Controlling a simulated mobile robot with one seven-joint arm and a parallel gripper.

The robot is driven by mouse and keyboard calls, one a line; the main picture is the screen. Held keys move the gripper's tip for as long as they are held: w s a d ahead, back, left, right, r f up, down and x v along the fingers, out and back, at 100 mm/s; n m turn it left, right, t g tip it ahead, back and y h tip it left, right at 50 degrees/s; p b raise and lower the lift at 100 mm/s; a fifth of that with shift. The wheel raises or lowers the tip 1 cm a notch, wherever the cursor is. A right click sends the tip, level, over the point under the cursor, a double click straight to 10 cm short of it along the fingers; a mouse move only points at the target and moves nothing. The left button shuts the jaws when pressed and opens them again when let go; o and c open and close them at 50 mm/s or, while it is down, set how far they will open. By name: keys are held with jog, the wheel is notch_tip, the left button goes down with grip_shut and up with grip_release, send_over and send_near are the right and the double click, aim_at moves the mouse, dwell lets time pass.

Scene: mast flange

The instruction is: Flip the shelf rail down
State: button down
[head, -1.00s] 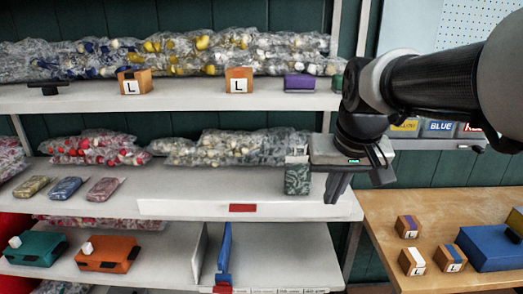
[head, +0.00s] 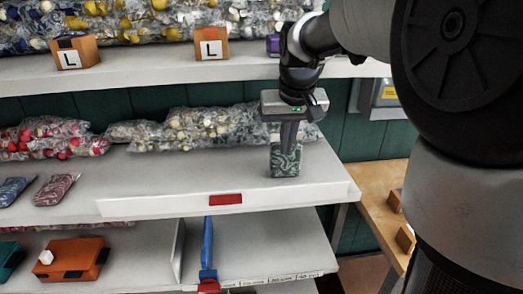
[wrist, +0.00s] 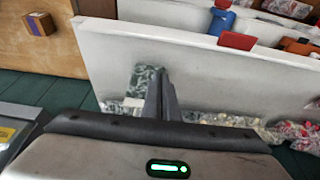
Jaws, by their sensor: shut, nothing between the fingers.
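The shelf rail (head: 150,207) is a pale strip along the front edge of the middle shelf, with a red tab (head: 226,199) on it. I cannot tell surely whether it stands up or lies folded. The red tab also shows in the wrist view (wrist: 238,40). My gripper (head: 288,150) is shut and empty, pointing down over the shelf's right end, behind and right of the tab and apart from it. Its fingers overlap a green patterned box (head: 286,165) in the head view; I cannot tell whether they touch it. The box shows beside the fingers (wrist: 163,95) in the wrist view (wrist: 145,78).
Clear bags of pieces (head: 190,130) lie along the back of the middle shelf.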

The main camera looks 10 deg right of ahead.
jog(key=x, duration=0.9)
jog(key=shift+w+f+b, duration=0.1)
jog(key=shift+f+b, duration=0.25)
jog(key=shift+b, duration=0.05)
jog(key=shift+f, duration=0.2)
jog(key=shift+s+a+r, duration=0.1)
jog(key=shift+s, duration=1.75)
jog(key=shift+b, duration=0.35)
